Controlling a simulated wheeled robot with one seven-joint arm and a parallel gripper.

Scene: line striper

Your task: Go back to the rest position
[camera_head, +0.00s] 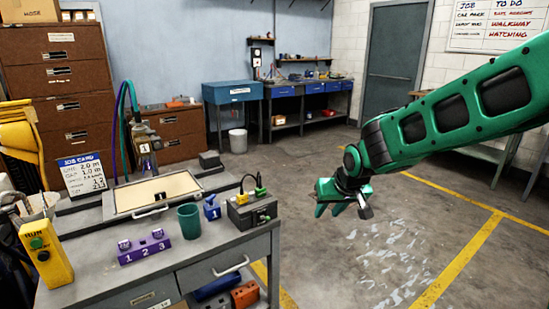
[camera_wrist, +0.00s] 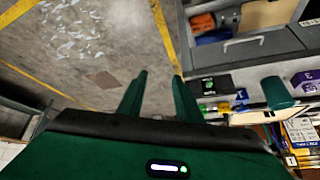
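My green arm reaches in from the right in the head view. My gripper (camera_head: 331,208) hangs over the open floor, to the right of the workbench (camera_head: 150,255) and apart from it. In the wrist view my gripper (camera_wrist: 161,82) shows two green fingers spread apart, with only floor between them. It holds nothing.
On the bench are a green cup (camera_head: 189,221), a purple numbered block (camera_head: 144,248), a blue piece (camera_head: 211,208), a grey box with plugs (camera_head: 252,210), a framed tray (camera_head: 152,195) and a yellow RUN box (camera_head: 45,252).

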